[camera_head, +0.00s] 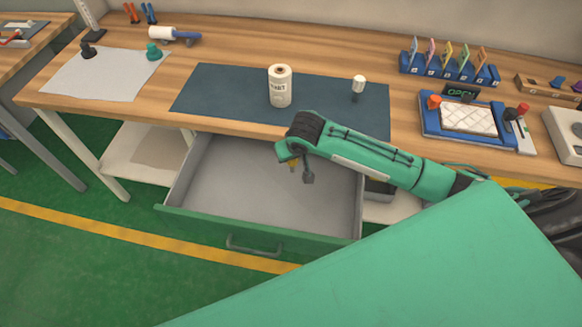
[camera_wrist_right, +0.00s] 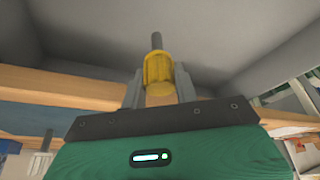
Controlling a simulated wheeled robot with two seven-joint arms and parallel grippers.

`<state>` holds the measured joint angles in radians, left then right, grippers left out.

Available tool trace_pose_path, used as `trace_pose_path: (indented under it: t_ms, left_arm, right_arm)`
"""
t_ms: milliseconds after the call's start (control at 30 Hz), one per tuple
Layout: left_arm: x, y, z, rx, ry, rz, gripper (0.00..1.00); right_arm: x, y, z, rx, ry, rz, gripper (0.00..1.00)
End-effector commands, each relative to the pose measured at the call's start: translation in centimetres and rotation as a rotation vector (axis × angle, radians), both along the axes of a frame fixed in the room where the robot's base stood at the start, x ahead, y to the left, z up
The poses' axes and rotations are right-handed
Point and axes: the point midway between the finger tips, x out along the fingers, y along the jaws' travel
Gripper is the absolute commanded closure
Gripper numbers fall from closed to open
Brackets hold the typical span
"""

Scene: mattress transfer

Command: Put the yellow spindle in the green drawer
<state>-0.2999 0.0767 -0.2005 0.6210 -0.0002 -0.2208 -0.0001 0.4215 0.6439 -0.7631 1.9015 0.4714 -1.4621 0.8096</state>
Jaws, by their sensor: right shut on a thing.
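The green drawer (camera_head: 213,227) is pulled out below the workbench, and its grey inside looks empty. My right gripper (camera_head: 301,172) hangs over the open drawer, pointing down. It is shut on the yellow spindle (camera_wrist_right: 158,70), which sits between the two grey fingers with a dark shaft sticking out past the fingertips. In the head view only a small bit of the spindle (camera_head: 293,162) shows beside a finger; the rest is hidden by the gripper. The spindle appears apart from the drawer floor. My left gripper is out of view.
The workbench (camera_head: 235,50) stands above the drawer. A blue rack (camera_head: 450,70) and a blue tray (camera_head: 430,122) stand to the right.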

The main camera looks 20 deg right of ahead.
Motion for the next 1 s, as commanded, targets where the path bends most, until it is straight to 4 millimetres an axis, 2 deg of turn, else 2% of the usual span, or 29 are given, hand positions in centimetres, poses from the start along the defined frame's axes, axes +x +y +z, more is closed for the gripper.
trace_pose_path:
  t_ms: [100, 267, 500, 933, 967, 1000]
  left_arm:
    - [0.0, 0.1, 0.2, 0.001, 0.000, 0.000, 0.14]
    - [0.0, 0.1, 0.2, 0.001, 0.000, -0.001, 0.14]
    - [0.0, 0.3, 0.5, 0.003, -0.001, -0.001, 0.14]
    - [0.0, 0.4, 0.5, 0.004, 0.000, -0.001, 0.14]
    - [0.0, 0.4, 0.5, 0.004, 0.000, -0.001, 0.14]
    - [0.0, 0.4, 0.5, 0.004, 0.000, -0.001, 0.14]
  right_arm:
    - [0.0, 0.0, -1.8, 0.000, 0.001, 0.000, 0.97]
    - [0.0, 0.0, -3.0, 0.000, 0.000, -0.001, 0.97]
    - [0.0, 0.0, -6.4, 0.000, 0.000, 0.000, 0.97]
    - [0.0, 0.0, -7.1, 0.001, -0.001, 0.000, 0.97]
    - [0.0, 0.0, -7.1, 0.001, -0.001, 0.000, 0.66]
    - [0.0, 0.0, -7.1, 0.001, -0.001, 0.000, 0.58]
